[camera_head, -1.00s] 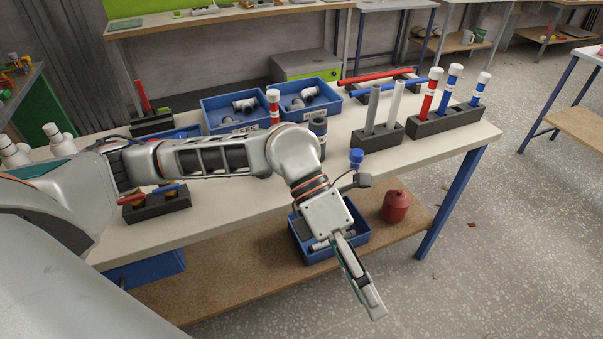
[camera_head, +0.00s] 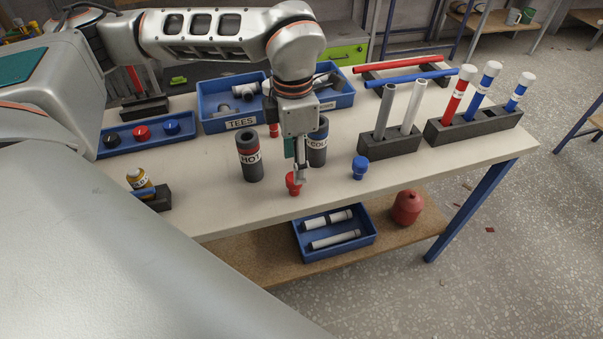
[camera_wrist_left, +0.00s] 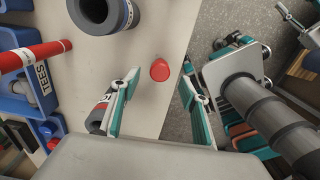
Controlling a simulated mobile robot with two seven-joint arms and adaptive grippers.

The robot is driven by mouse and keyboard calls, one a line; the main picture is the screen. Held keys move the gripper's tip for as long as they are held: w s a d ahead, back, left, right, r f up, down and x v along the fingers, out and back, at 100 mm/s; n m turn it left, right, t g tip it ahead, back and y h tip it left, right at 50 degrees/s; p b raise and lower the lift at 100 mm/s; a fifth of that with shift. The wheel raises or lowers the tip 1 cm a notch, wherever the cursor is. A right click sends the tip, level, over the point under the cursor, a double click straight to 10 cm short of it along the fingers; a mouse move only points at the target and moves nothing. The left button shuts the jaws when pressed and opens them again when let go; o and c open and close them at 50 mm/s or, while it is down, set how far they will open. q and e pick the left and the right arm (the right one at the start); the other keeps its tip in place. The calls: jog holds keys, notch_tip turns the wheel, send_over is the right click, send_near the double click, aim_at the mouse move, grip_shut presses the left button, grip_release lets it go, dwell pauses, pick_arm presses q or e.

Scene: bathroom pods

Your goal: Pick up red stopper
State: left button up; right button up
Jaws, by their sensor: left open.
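The red stopper (camera_head: 293,184) stands on the white workbench near its front edge. In the left wrist view the red stopper (camera_wrist_left: 160,70) lies ahead of and between the spread fingers. My left gripper (camera_head: 297,172) points down just above or beside it in the head view; the fingers hide part of it. In the left wrist view the left gripper (camera_wrist_left: 160,102) is open, with nothing between its fingers. Finger-like grey and teal parts, perhaps my right gripper (camera_wrist_left: 297,25), show at the upper right edge of that view, too cut off to tell their state.
A dark HOT sleeve (camera_head: 249,157) and a COLD sleeve (camera_head: 317,146) stand close to the gripper. A blue stopper (camera_head: 360,168) stands to the right. A blue tray (camera_head: 118,149) holds black, red and blue caps. Dark racks with pipes are farther right. Bare benchtop lies around the stopper.

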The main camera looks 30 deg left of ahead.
pick_arm(q)
jog(key=shift+s+f, duration=0.4)
jog(key=shift+f, duration=0.45)
jog(key=f, duration=0.5)
jog(key=shift+w+a, duration=0.1)
jog(key=shift+w, duration=0.15)
jog(key=c, duration=1.1)
